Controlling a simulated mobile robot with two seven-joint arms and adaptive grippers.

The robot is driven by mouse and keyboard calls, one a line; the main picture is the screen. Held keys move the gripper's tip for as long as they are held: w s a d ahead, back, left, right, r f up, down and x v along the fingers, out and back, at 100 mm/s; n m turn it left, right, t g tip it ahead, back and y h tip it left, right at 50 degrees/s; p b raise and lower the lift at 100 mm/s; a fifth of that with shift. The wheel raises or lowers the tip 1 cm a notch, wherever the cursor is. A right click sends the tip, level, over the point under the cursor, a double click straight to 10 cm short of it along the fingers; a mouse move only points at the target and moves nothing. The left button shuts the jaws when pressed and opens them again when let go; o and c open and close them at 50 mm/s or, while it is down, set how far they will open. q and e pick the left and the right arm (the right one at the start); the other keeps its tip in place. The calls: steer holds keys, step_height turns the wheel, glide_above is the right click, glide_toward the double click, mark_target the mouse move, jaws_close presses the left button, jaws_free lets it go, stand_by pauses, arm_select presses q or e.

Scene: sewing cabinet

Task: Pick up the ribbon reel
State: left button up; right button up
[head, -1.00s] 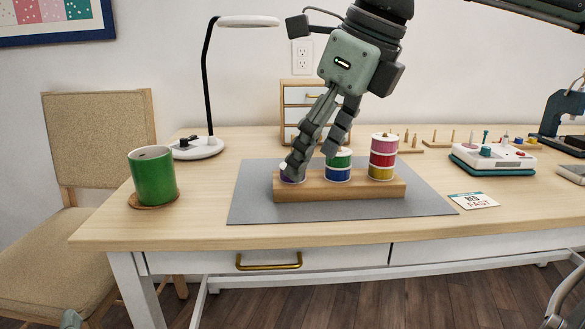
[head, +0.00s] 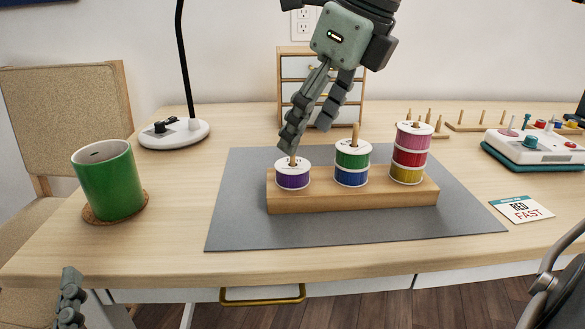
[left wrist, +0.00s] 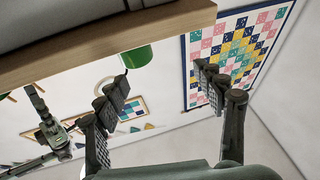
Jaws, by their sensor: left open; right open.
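A wooden rack (head: 350,198) holds ribbon reels on three pegs. A purple reel (head: 293,175) sits alone on the left peg. On the middle peg a green reel (head: 352,158) lies on a blue reel (head: 351,178). On the right peg a pink reel (head: 413,139) and a red reel (head: 410,157) lie over a yellow reel (head: 406,175). My right gripper (head: 308,135) points down, open and empty, its left finger just above the left peg's tip. My left gripper (left wrist: 162,85) is open and empty in the left wrist view; a finger shows at the head view's lower left.
A green mug (head: 108,185) on a coaster and a lamp base (head: 174,133) stand left of the grey mat (head: 240,215). A small drawer box (head: 292,95) is behind the rack. A card (head: 522,209) and a white device (head: 530,147) are at right.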

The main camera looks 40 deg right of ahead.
mark_target(295, 162)
steer(key=x, duration=0.6)
steer(key=shift+s+a+f+b, duration=0.1)
steer(key=shift+f+b, duration=0.05)
steer(key=shift+b, duration=0.2)
arm_select(q)
steer(key=shift+s+a+r+t, duration=0.1)
steer(key=shift+s+r+t, duration=0.1)
steer(key=shift+r+t, duration=0.3)
steer(key=shift+s+a+r+t, duration=0.1)
steer(key=shift+s+r+t, duration=0.05)
steer(key=shift+r+t, duration=0.35)
arm_select(e)
steer(key=shift+c, duration=0.6)
steer(key=c, duration=1)
